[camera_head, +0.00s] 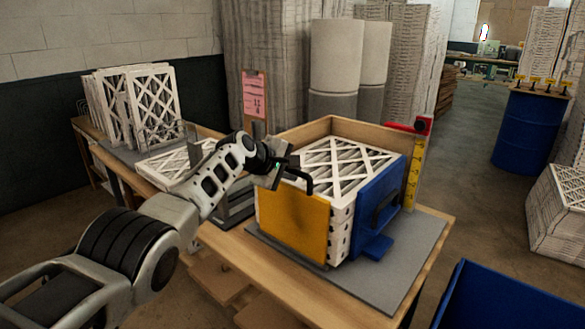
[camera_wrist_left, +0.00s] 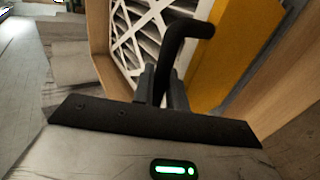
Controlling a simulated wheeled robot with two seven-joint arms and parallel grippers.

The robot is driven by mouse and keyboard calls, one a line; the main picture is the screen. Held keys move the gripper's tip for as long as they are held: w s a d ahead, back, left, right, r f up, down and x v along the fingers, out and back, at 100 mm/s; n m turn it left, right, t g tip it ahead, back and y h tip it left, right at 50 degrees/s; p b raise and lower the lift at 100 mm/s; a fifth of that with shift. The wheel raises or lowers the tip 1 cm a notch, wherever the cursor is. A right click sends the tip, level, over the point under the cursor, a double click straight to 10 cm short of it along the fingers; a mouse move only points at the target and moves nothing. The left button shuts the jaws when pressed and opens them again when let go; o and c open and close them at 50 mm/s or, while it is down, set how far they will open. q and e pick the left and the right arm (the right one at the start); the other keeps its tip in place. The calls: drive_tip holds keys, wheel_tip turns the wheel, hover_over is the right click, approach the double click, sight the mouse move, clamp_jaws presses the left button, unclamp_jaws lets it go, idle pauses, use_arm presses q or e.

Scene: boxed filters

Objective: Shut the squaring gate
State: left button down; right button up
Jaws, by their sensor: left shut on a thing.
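The squaring gate looks to be the yellow panel (camera_head: 292,222), upright at the near left face of a stack of white-framed filters (camera_head: 345,160). It also shows in the left wrist view (camera_wrist_left: 238,45). A bent black handle (camera_head: 306,180) rises at its top edge; it is large in the left wrist view (camera_wrist_left: 182,38). My left gripper (camera_head: 284,167) is shut on this handle, its fingers (camera_wrist_left: 162,84) around the bar. I cannot tell whether the panel touches the stack. A blue panel (camera_head: 377,205) with a dark handle stands at the stack's right side. My right gripper is out of view.
A wooden fence (camera_head: 335,124) backs the stack on a grey mat (camera_head: 415,250) on the bench. A red and yellow ruler post (camera_head: 414,170) stands behind right. More filters (camera_head: 150,100) stand on the left table. A blue bin (camera_head: 500,300) is at lower right.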

use_arm(q)
drive_tip(key=shift+w+r, duration=0.15)
drive_tip(key=shift+r, duration=0.25)
drive_tip(key=c, duration=1.5)
unclamp_jaws()
drive_tip(key=shift+w+d+f, duration=0.1)
drive_tip(key=shift+d+f, duration=0.05)
drive_tip(key=shift+f, duration=0.1)
drive_tip(key=b+v, duration=0.1)
drive_tip(key=v, duration=1.5)
drive_tip(key=shift+f, duration=0.2)
